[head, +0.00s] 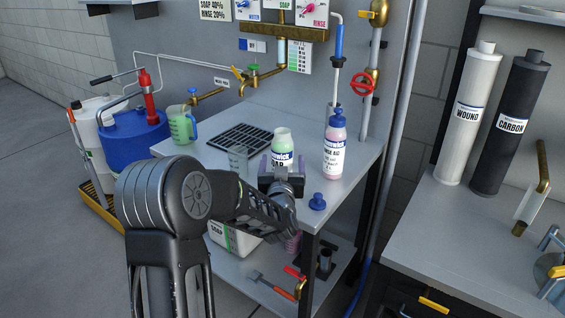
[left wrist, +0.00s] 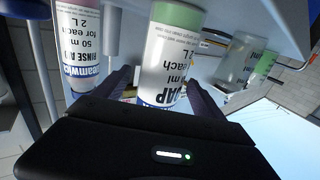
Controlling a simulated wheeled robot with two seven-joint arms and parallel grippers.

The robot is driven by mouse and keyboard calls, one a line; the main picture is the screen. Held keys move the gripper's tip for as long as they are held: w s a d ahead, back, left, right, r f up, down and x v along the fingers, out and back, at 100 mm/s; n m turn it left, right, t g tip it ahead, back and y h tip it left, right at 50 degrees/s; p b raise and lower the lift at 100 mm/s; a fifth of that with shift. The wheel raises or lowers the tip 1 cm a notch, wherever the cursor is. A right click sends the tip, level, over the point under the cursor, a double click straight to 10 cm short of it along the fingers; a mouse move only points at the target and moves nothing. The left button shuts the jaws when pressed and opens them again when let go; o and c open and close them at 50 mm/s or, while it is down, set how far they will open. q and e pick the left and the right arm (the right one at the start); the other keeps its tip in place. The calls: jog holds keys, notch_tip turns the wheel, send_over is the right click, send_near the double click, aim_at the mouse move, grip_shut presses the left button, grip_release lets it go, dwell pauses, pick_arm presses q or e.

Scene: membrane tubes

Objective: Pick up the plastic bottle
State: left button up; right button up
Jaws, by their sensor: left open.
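A white plastic soap bottle with a pale green top (head: 282,142) stands on the grey bench, its lower part hidden by my left gripper (head: 281,172). In the left wrist view the soap bottle (left wrist: 168,55) stands between the two open fingers (left wrist: 160,90), with gaps visible and no clear grip on it. A second plastic bottle, labelled rinse aid, with pink liquid and a blue cap (head: 334,150), stands to the right; it also shows left of the fingers in the left wrist view (left wrist: 85,45). My right gripper is not in view.
A clear beaker (head: 238,159) stands just left of the soap bottle, beside a black drain grid (head: 240,138). A green jug (head: 182,124) is farther left. A small blue stopper (head: 317,202) sits near the bench's front right corner. Brass taps (head: 252,78) project above.

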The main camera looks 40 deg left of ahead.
pick_arm(q)
jog(key=p+x, duration=0.1)
jog(key=x, duration=0.3)
jog(key=shift+w+a, duration=0.25)
jog(key=shift+c, duration=0.4)
grip_shut()
dwell(0.6)
